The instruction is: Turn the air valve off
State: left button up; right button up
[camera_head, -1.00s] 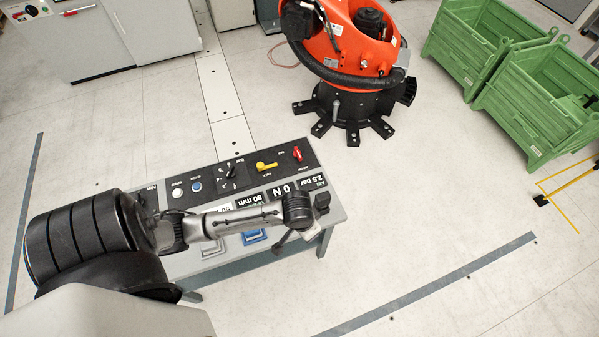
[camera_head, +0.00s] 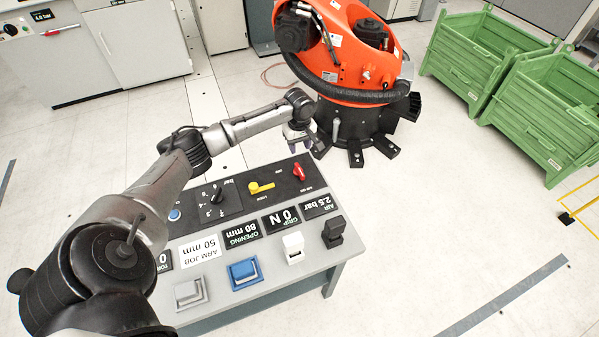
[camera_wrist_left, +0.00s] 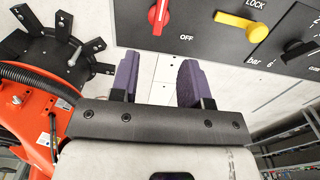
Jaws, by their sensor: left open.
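The red valve handle (camera_head: 299,171) is on the black sloped panel of the console, at its far right end. It shows beside the word OFF in the left wrist view (camera_wrist_left: 159,14), where its upper part is cut off by the frame edge. My left gripper (camera_head: 304,144) hangs just beyond the far edge of the panel, close to the red handle and apart from it. In the left wrist view its purple fingers (camera_wrist_left: 157,72) are spread with nothing between them. A display on the console reads AIR 2.5 bar (camera_head: 319,206). My right gripper is not in view.
A yellow lever (camera_head: 261,187) marked LOCK sits beside the red handle, then a rotary dial (camera_head: 217,196) marked in bar. An orange robot (camera_head: 350,50) stands behind. Green crates (camera_head: 485,60) are at right.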

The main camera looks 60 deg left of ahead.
aim_at(299, 169)
pick_arm(q)
notch_tip(299, 169, down, 10)
jog(key=shift+f+b, duration=0.25)
jog(key=shift+b, duration=1)
jog(key=shift+f, duration=1)
jog(key=shift+c, duration=0.2)
grip_shut()
